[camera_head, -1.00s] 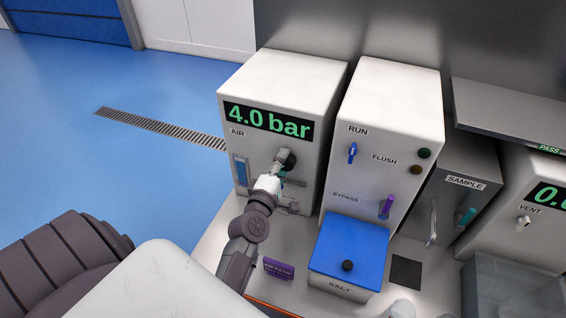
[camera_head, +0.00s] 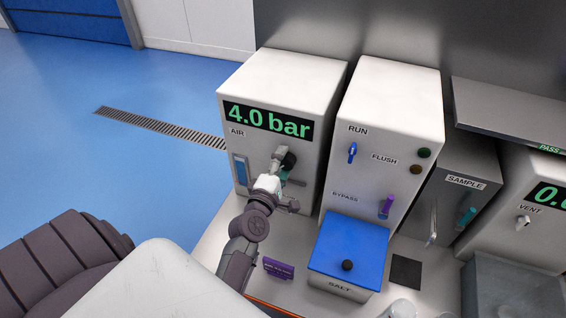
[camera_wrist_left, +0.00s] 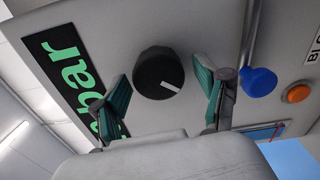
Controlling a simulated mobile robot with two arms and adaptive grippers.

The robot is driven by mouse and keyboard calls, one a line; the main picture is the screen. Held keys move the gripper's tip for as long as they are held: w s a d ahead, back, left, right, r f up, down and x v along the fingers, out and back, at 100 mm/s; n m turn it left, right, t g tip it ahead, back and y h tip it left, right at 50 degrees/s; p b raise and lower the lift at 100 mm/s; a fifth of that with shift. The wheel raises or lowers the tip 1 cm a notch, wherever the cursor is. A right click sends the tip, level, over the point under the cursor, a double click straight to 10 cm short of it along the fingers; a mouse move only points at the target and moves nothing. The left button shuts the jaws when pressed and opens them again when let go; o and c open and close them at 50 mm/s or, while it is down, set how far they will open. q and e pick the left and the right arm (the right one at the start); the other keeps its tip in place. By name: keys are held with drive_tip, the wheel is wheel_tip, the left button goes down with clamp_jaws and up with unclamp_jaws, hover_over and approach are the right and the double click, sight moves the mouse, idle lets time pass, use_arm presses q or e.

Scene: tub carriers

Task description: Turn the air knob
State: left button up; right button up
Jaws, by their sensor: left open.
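The AIR box (camera_head: 262,180) is a white-fronted unit whose display (camera_head: 267,121) reads 4.0 bar. Its black round air knob (camera_wrist_left: 158,73) has a white pointer line and shows whole in the left wrist view. In the head view the knob (camera_head: 290,160) is partly hidden behind my gripper. My left gripper (camera_wrist_left: 160,80) is open, with one green-padded finger on each side of the knob and visible gaps between pads and knob. In the head view the left gripper (camera_head: 283,170) is at the box front. My right gripper is not in view.
A blue-lidded SALT box (camera_head: 348,250) and a purple block (camera_head: 279,269) stand on the bench. The RUN/FLUSH/BYPASS unit (camera_head: 385,130) stands just right of the AIR box. In the wrist view a blue knob (camera_wrist_left: 259,82) and an orange button (camera_wrist_left: 298,93) are near the right finger.

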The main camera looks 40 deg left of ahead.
use_arm(q)
drive_tip(key=shift+s, duration=0.15)
drive_tip(key=v, duration=1.1)
drive_tip(key=shift+s, duration=0.4)
drive_tip(key=shift+f, duration=0.1)
